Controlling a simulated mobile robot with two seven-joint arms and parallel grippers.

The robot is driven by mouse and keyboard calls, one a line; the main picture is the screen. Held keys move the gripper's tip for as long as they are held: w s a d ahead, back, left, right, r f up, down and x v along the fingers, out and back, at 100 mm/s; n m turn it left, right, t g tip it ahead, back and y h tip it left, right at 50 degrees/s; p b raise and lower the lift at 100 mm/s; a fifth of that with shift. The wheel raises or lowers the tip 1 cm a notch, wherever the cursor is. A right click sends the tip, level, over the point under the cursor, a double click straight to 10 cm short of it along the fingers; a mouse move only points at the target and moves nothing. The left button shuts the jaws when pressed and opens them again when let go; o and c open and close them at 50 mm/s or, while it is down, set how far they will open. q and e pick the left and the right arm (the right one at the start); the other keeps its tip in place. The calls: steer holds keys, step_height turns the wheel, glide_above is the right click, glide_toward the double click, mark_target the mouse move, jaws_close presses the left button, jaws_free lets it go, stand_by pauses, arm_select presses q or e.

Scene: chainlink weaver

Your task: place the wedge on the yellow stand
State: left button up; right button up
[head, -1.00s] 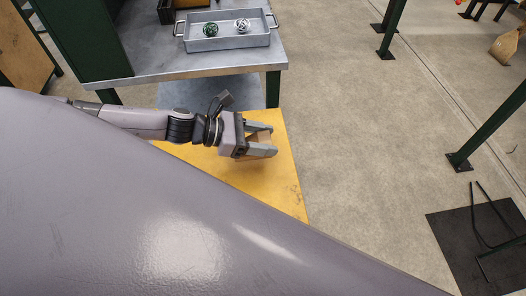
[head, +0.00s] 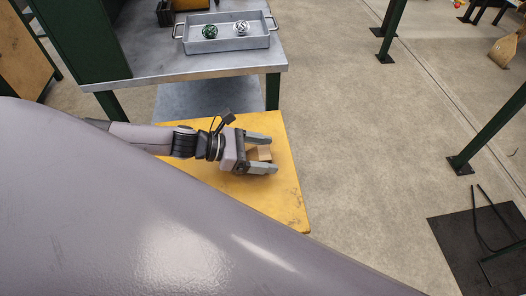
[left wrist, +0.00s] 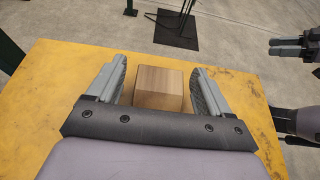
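The wedge (head: 262,154), a light brown wooden block, rests on the yellow stand (head: 280,200), as far as I can tell. It also shows in the left wrist view (left wrist: 158,88). My left gripper (head: 269,155) is open around it, one finger on each side. In the left wrist view, narrow gaps show between the wedge and both fingers of the gripper (left wrist: 163,84). My right gripper (left wrist: 284,46) shows small at the right edge of that view, away from the wedge; its opening is unclear. The wedge's near end is partly hidden by my left gripper.
A grey metal table (head: 150,66) stands behind the yellow stand. It bears a grey tray (head: 228,43) with a green ball and a black-and-white ball in it. Open concrete floor lies to the right. A green post (head: 480,130) and a black mat (head: 470,250) are further right.

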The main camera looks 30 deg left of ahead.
arm_select(q)
steer(key=shift+r, duration=0.1)
steer(key=shift+a+r, duration=0.1)
steer(key=b+v, duration=0.1)
steer(key=v, duration=0.9)
steer(key=shift+s, duration=0.2)
steer(key=shift+v, duration=0.8)
